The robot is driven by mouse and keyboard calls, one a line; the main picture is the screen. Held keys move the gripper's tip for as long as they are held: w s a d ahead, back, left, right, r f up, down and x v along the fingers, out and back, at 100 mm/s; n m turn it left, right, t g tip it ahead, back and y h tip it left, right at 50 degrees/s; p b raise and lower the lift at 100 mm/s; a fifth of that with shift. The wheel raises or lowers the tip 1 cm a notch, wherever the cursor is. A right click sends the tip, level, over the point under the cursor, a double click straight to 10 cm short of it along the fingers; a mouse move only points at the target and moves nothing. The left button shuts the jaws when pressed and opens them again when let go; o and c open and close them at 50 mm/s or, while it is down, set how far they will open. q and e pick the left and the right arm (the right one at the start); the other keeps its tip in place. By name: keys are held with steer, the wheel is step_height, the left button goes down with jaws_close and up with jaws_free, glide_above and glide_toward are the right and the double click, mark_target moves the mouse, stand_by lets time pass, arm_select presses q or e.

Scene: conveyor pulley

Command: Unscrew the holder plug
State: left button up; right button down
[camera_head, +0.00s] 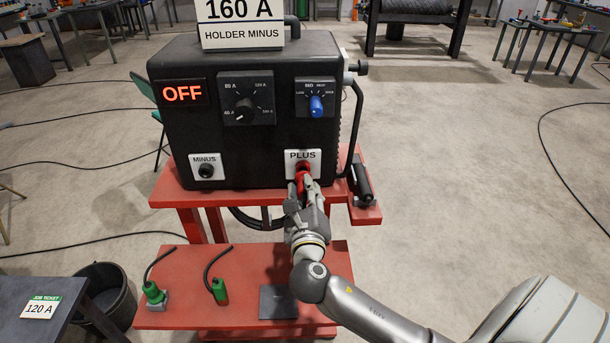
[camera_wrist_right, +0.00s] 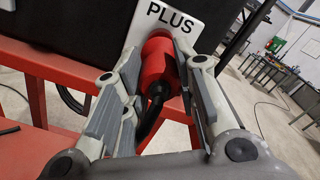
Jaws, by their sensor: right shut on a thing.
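The black welding machine (camera_head: 250,140) stands on a red cart, its display reading OFF. The red holder plug (camera_head: 303,169) sits in the socket under the PLUS label (camera_head: 303,155). In the right wrist view the plug (camera_wrist_right: 157,62) is red with a black cable end (camera_wrist_right: 160,90) hanging down. My right gripper (camera_head: 303,184) is at the PLUS socket, its fingers on either side of the plug and shut on it; the plug is partly hidden by the fingers in the head view. The MINUS socket (camera_head: 206,171) shows no plug. My left gripper is not in view.
Two green-ended cables (camera_head: 154,292) (camera_head: 220,291) and a dark plate (camera_head: 278,302) lie on the lower red shelf (camera_head: 185,318). A black handle-like tool (camera_head: 363,185) rests on a side bracket at right. A job ticket reading 120 A (camera_head: 40,308) and a bucket (camera_head: 110,300) are at lower left.

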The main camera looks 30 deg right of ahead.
steer(key=shift+p+v, duration=1.15)
steer(key=shift+v, duration=2.15)
steer(key=m, duration=0.5)
steer(key=shift+m, duration=0.4)
steer(key=m, duration=0.6)
